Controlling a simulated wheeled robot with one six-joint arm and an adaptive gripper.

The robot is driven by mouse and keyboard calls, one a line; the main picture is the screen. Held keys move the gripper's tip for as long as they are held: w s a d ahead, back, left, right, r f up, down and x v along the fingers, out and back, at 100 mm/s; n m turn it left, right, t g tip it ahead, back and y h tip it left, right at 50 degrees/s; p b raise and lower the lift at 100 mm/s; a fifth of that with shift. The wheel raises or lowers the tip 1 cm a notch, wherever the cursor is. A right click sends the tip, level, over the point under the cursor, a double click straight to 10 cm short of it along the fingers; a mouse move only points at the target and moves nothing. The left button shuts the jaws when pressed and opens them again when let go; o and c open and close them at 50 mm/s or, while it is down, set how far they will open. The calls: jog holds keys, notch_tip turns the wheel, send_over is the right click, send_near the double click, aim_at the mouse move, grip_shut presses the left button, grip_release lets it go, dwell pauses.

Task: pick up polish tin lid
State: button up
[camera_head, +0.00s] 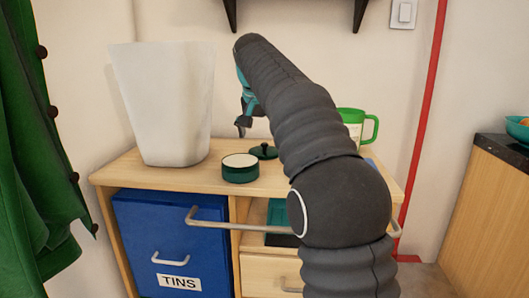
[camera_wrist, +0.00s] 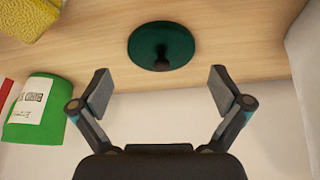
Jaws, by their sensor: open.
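The polish tin lid (camera_head: 264,151) is a dark green disc with a small dark knob. It lies on the wooden cabinet top, just right of and behind the open polish tin (camera_head: 240,168), which is green with a pale inside. In the wrist view the lid (camera_wrist: 161,46) lies ahead of my gripper (camera_wrist: 158,85), roughly centred between the fingers' lines. My gripper is open and empty, its two fingers spread apart and not touching the lid. In the head view the gripper (camera_head: 243,128) hangs above the cabinet top, partly hidden by my arm.
A tall white bin (camera_head: 163,105) stands left on the cabinet top (camera_head: 200,178). A green and white mug (camera_head: 352,124) stands right, partly behind my arm; it also shows in the wrist view (camera_wrist: 42,109). A yellow item (camera_wrist: 25,17) lies at a corner. A metal rail (camera_head: 235,226) runs along the front.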

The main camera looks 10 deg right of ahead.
aim_at(263, 151)
jog(key=x, duration=0.4)
jog(key=shift+a+f+b, duration=0.1)
jog(key=shift+f+b, duration=0.05)
jog(key=shift+b, duration=0.2)
jog(key=shift+c, duration=0.3)
jog(key=shift+s, duration=0.1)
jog(key=c, duration=0.9)
jog(key=shift+o, duration=0.2)
